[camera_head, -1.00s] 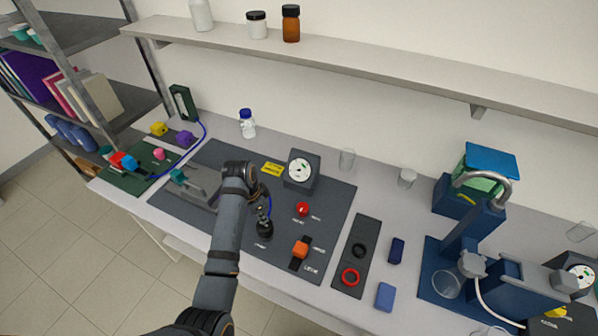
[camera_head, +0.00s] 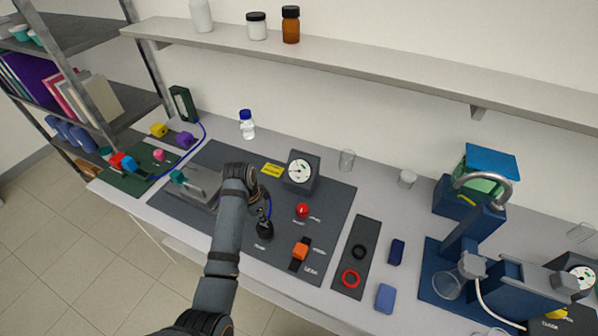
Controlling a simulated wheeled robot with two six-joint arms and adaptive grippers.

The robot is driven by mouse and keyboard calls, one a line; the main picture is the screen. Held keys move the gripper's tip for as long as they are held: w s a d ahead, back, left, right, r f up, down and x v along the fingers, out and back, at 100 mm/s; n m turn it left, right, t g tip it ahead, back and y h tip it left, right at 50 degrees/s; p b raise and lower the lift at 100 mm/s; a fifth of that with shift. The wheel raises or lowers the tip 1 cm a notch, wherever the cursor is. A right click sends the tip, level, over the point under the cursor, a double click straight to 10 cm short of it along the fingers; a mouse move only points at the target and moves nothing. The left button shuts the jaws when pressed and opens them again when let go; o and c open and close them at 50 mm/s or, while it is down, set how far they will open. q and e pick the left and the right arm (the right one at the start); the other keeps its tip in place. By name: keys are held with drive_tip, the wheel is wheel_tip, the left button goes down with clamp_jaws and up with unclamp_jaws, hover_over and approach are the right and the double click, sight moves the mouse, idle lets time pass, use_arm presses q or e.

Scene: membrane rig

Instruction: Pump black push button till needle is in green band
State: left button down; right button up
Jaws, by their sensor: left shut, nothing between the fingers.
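The black push button (camera_head: 265,231) stands on the dark grey mat (camera_head: 335,212), near its front middle. My left gripper (camera_head: 265,214) is shut and empty, pointing down right over the button. Whether its tips touch the button I cannot tell. The gauge (camera_head: 300,169) is a dark box with a white round dial behind and to the right of the gripper. Its needle and green marking are too small to read with certainty. My right gripper is not in view.
A red knob (camera_head: 302,210) and an orange switch (camera_head: 300,250) sit right of the button. A grey metal fixture (camera_head: 205,187) is to the left. A strip with black and red rings (camera_head: 350,278) lies further right. A shelf (camera_head: 350,68) runs above the bench.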

use_arm(q)
drive_tip(key=shift+f, duration=0.1)
idle(0.3)
drive_tip(key=shift+s+f+b, duration=0.1)
drive_tip(key=shift+f+b, duration=0.55)
drive_tip(key=shift+f, duration=1.35)
wheel_tip(320, 180, up, 2)
drive_tip(key=shift+r+p, duration=0.2)
drive_tip(key=shift+p, duration=1.05)
drive_tip(key=shift+r, duration=0.85)
drive_tip(key=shift+b, duration=0.3)
